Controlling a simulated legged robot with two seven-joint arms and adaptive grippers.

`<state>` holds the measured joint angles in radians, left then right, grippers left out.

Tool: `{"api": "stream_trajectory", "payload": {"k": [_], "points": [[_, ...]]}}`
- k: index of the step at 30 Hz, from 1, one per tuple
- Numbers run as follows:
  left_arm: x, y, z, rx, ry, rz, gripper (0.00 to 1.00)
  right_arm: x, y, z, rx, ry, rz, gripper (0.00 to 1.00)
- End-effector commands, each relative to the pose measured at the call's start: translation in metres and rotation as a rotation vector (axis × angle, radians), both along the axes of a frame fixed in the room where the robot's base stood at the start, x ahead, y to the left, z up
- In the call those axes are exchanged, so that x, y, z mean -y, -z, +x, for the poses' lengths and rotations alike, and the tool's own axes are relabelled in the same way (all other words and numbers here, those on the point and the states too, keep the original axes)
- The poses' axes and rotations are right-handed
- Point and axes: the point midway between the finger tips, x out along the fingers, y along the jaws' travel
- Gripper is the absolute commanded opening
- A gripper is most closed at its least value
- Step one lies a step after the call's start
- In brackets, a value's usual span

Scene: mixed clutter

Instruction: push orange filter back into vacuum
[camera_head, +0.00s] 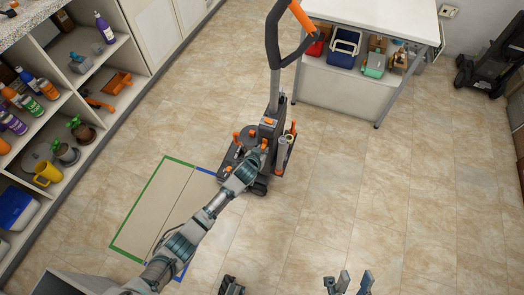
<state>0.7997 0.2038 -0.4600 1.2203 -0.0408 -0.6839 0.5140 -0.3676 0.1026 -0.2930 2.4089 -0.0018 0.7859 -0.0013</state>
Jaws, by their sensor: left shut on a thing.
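The vacuum (272,131) is grey and black with several orange parts. It stands upright on the tiled floor in the middle of the view, with its orange and black handle (290,35) at the top. My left gripper (261,152) is at the front of its body, shut on a small orange part that looks like the orange filter (264,142). The gripper and wrist hide most of that part, so how deep it sits cannot be seen. My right gripper (352,284) is at the bottom edge, open and empty, well away from the vacuum.
Green and blue tape (150,206) marks a rectangle on the floor left of the vacuum. Shelves (92,138) with bottles and tools line the left. A white table (375,18) with bins below stands behind, right of the handle.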

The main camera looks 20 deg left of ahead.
Motion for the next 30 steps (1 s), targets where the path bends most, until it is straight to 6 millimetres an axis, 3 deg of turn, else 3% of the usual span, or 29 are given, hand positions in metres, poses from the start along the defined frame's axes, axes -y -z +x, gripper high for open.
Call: {"api": "stream_trajectory", "payload": {"k": [11, 12, 15, 25, 30], "points": [[0.0, -0.001, 0.002, 0.001, 0.0, 0.0, 0.0, 0.0, 0.0, 0.0, 0.0, 0.0, 0.0, 0.4], [0.0, -0.001, 0.002, 0.001, 0.0, 0.0, 0.3, 0.0, 0.0, 0.0, 0.0, 0.0, 0.0, 0.4], [0.0, -0.001, 0.001, 0.001, 0.0, 0.0, 0.49, 0.0, 0.0, 0.0, 0.0, 0.0, 0.0, 0.4], [0.0, -0.001, 0.0, 0.0, 0.0, 0.0, 0.49, 0.0, 0.0, 0.0, 0.0, 0.0, 0.0, 0.4], [-0.001, -0.01, -0.014, 0.001, 0.0, 0.0, 0.49, 0.0, 0.0, 0.0, 0.0, 0.0, 0.0, 0.4]]}}
